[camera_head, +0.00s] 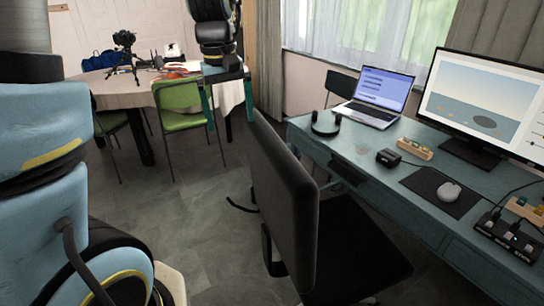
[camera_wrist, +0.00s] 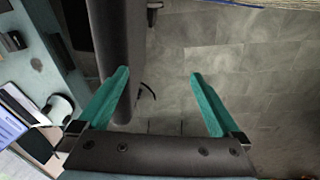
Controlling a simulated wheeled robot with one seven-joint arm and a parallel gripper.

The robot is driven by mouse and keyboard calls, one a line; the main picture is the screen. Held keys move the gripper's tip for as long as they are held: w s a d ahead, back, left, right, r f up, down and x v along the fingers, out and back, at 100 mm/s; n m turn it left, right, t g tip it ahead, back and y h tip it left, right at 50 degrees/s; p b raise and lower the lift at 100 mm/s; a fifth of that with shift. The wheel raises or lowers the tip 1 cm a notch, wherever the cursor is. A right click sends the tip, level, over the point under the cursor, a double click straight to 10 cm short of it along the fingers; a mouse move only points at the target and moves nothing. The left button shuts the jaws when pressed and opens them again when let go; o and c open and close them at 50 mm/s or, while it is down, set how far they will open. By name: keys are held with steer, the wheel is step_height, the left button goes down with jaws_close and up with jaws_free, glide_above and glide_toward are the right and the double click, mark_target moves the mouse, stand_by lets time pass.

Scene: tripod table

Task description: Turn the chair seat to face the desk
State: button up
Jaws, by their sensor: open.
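The black office chair stands at the front of the teal desk (camera_head: 480,205). Its tall backrest (camera_head: 290,190) is on the left in the head view, and its seat (camera_head: 365,250) extends to the right, beside the desk's front edge. My gripper (camera_head: 228,108) is beyond the backrest, open and pointing down, with two teal fingers. In the wrist view my gripper (camera_wrist: 160,88) has nothing clearly held. The backrest (camera_wrist: 115,45) appears at the left finger and partly between the fingers; I cannot tell if they touch. The chair base is mostly hidden.
A green chair (camera_head: 181,107) stands by a round table (camera_head: 130,95) at the back left. Grey floor (camera_head: 190,220) is clear left of the office chair.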

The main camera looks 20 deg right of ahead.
glide_toward(270, 145)
steer(key=w, duration=0.1)
steer(key=w+d+f, duration=0.1)
steer(key=w, duration=0.1)
steer(key=w+f+b, duration=0.1)
steer(key=w, duration=0.1)
steer(key=shift+d+f, duration=0.25)
steer(key=shift+d, duration=0.1)
steer(key=f, duration=0.3)
steer(key=f+p, duration=0.1)
steer(key=f, duration=0.3)
steer(key=d+f, duration=0.1)
steer(key=f, duration=0.2)
steer(key=shift+f+p, duration=0.3)
steer(key=shift+p, duration=0.1)
jaws_close()
